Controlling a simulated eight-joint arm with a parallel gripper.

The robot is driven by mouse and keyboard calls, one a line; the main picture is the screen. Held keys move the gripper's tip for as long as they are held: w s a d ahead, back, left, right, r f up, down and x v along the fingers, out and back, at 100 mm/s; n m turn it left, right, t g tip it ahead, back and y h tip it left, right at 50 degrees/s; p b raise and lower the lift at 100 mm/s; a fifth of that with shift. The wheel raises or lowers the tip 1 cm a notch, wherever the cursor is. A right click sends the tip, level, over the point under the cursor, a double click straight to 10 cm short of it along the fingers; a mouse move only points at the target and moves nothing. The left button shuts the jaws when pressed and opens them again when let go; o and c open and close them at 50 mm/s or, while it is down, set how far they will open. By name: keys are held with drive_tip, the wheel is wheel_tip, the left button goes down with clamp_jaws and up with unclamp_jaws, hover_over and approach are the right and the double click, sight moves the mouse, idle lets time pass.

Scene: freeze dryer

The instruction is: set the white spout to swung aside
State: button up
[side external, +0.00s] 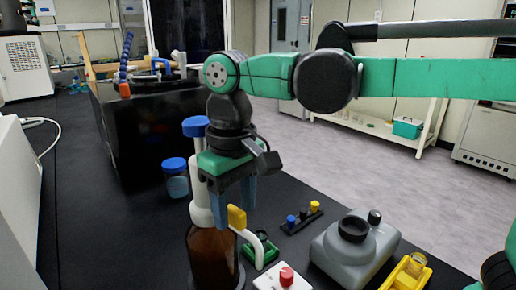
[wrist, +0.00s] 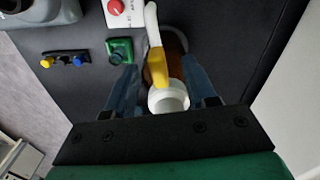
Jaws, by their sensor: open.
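The white spout (side external: 258,246) curves out and down from the top of a brown bottle (side external: 212,258), with a yellow piece (side external: 236,217) at its near end. In the wrist view the spout (wrist: 152,22) points toward the top of the picture, and the yellow piece (wrist: 158,68) lies beside a round white top (wrist: 168,97). My gripper (side external: 232,203) points down over the bottle top. In the wrist view its blue fingers (wrist: 160,72) are apart, one on each side of the yellow piece, with nothing clamped. Whether a finger touches it I cannot tell.
A white box with a red knob (side external: 286,277) and a green block (side external: 259,250) stand close to the spout. A rack with coloured caps (side external: 302,217) and a grey device (side external: 355,245) are to the right. A blue-capped jar (side external: 176,178) stands behind left.

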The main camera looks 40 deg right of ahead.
drive_tip(key=shift+r, duration=2.65)
drive_tip(key=s+d+f+m+t, duration=0.1)
drive_tip(key=s+d+f+t, duration=0.2)
drive_tip(key=d+f+t, duration=0.4)
drive_tip(key=d+f, duration=0.3)
drive_tip(key=d, duration=0.4)
drive_tip(key=shift+s+d+f+m, duration=0.15)
drive_tip(key=shift+d+f+m, duration=0.1)
drive_tip(key=shift+f+m, duration=0.15)
